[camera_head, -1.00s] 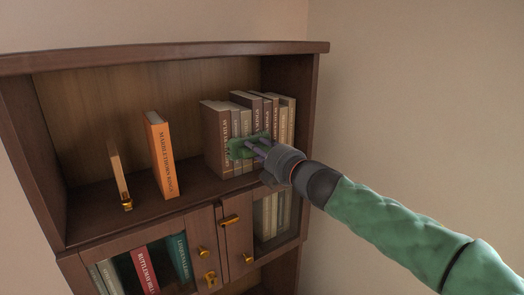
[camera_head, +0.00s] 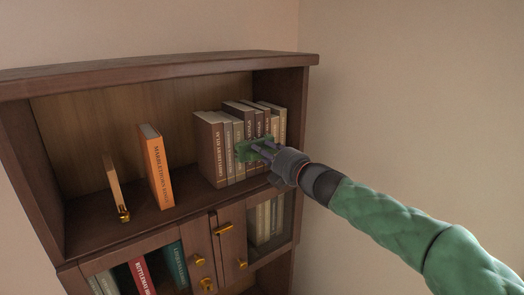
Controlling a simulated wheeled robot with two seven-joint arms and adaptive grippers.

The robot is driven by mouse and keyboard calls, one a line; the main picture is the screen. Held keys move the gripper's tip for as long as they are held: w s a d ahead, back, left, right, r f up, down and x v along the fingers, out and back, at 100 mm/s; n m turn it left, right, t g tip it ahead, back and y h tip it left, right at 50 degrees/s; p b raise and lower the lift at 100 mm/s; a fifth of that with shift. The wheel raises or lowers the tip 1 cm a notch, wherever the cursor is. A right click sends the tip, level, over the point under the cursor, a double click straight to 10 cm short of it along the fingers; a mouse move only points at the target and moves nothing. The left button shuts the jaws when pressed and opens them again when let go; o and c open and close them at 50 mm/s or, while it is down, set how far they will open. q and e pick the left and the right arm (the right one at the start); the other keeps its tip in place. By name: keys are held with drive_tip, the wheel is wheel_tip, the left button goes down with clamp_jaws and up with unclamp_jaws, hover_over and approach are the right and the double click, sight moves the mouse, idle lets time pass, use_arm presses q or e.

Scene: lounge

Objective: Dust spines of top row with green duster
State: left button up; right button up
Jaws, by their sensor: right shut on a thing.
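The green duster (camera_head: 243,151) is in my right gripper (camera_head: 258,149), which is shut on it. The duster is in front of the spines of the brown and tan books (camera_head: 238,140) at the right end of the top shelf (camera_head: 100,213). It overlaps the middle of the group in the picture; whether it touches the spines I cannot tell. An orange book (camera_head: 156,168) stands apart, further left on that shelf. My left gripper is not in view.
A thin bookend-like piece with a gold foot (camera_head: 123,213) stands left of the orange book. Below are glazed cabinet doors with gold knobs (camera_head: 200,261) and more books behind them, including a red one (camera_head: 141,275). A bare wall (camera_head: 410,100) is at right.

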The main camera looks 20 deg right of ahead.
sight(252, 156)
drive_tip(key=shift+w+d+p, duration=0.25)
drive_tip(key=shift+d+p, duration=0.1)
drive_tip(key=shift+d, duration=0.4)
drive_tip(key=shift+w+d+p, duration=0.25)
drive_tip(key=shift+d+p, duration=0.1)
drive_tip(key=shift+d, duration=0.35)
drive_tip(key=shift+f, duration=0.1)
drive_tip(key=shift+s+a+b, duration=0.2)
drive_tip(key=shift+a+b, duration=0.35)
drive_tip(key=shift+a, duration=0.2)
drive_tip(key=shift+s+a+b, duration=0.2)
drive_tip(key=shift+a+b, duration=0.1)
drive_tip(key=shift+a, duration=0.25)
drive_tip(key=shift+s+a+b, duration=0.2)
drive_tip(key=shift+a+b, duration=0.1)
drive_tip(key=shift+a, duration=0.25)
drive_tip(key=shift+s+a+b, duration=0.35)
drive_tip(key=shift+a+b, duration=0.25)
drive_tip(key=shift+a, duration=0.25)
drive_tip(key=shift+s+a+b, duration=0.3)
drive_tip(key=shift+a+b, duration=0.3)
drive_tip(key=shift+a, duration=0.25)
drive_tip(key=shift+p+v, duration=0.4)
drive_tip(key=shift+v, duration=2.65)
